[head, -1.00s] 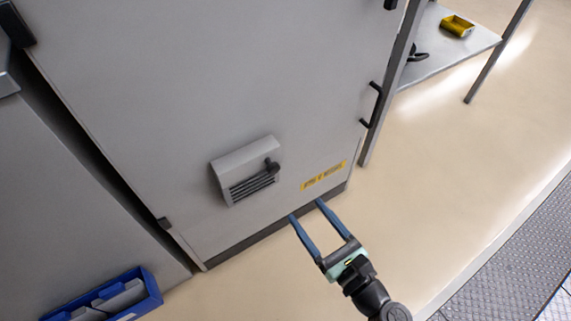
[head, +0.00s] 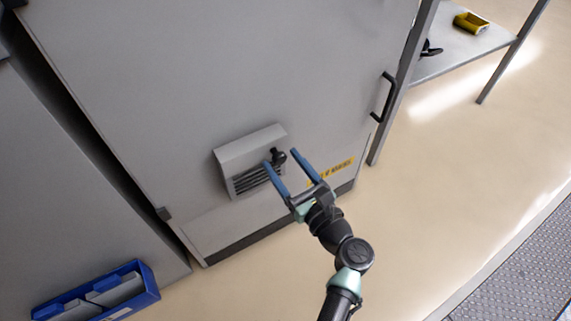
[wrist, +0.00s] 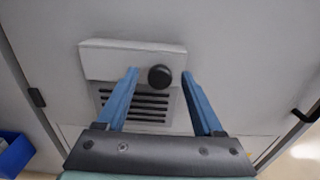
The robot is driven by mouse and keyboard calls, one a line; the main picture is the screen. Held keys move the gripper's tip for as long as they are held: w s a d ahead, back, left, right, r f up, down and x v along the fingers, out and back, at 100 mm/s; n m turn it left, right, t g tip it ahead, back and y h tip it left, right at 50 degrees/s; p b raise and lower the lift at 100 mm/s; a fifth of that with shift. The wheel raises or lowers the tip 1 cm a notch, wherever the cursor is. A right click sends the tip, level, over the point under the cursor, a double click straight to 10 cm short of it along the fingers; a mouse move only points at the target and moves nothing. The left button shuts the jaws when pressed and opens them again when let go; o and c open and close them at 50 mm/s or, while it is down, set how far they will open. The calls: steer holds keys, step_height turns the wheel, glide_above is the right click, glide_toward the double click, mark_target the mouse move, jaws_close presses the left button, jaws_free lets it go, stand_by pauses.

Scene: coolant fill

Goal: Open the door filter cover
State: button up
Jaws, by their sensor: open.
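The filter cover (head: 248,148) is a light grey hood low on the grey cabinet door (head: 200,80), with dark louvre slots (head: 250,181) below it. A round black knob (head: 278,157) sits at its right side. In the wrist view the cover (wrist: 120,62) is up ahead and the knob (wrist: 160,77) shows between my fingertips. My gripper (head: 280,158) is open and empty, its two blue fingers pointing at the knob from the front, one on each side of it in the picture. Whether the fingertips are level with the knob in depth I cannot tell.
A yellow label (head: 338,169) is on the door right of the cover. A black door handle (head: 384,98) is at the door's right edge. A blue bin (head: 100,292) stands at lower left. A shelf (head: 465,50) with a yellow tray (head: 471,23) is at upper right. Floor at right is clear.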

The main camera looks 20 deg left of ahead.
jaws_close()
stand_by(1.3)
